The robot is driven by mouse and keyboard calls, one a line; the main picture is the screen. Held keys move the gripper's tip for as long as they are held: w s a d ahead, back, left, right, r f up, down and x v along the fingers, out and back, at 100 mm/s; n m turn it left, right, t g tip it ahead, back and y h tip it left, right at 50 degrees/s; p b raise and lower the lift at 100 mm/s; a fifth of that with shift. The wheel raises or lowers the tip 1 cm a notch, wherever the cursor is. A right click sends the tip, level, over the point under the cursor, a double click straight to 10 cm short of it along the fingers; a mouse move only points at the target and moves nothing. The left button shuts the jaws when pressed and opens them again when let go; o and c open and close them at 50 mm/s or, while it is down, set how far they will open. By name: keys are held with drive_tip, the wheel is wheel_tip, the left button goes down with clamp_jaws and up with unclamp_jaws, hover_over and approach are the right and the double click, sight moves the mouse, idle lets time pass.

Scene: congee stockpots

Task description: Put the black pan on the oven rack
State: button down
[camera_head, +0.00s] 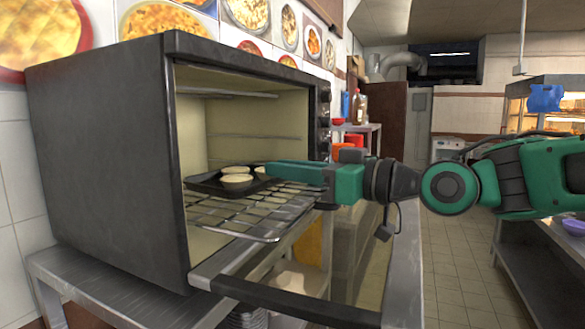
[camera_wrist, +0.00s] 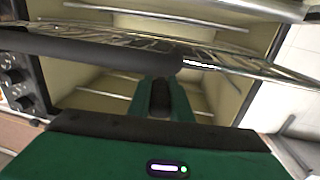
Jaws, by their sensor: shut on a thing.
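The black pan (camera_head: 209,186) is a flat dark tray with several round pale items (camera_head: 236,181) on it. It is inside the open oven, over the back part of the wire oven rack (camera_head: 240,212). I cannot tell if it touches the wires. My gripper (camera_head: 268,170) reaches in from the right and is shut on the pan's near right edge. In the wrist view, my gripper (camera_wrist: 160,90) meets a dark edge (camera_wrist: 100,58) that looks like the pan's. The rack (camera_wrist: 225,60) also shows there. The fingers hide part of the pan.
The oven (camera_head: 100,150) stands on a metal table (camera_head: 125,300). Its door is down, with a dark handle (camera_head: 290,303) in front. The rack sticks out over the door. Control knobs (camera_head: 324,120) line the oven's right side. A shelf with bottles (camera_head: 358,107) stands behind.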

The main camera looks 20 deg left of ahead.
drive_tip(key=shift+f, duration=0.3)
idle(0.6)
drive_tip(key=c, duration=1.5)
unclamp_jaws()
drive_tip(key=shift+c, duration=0.2)
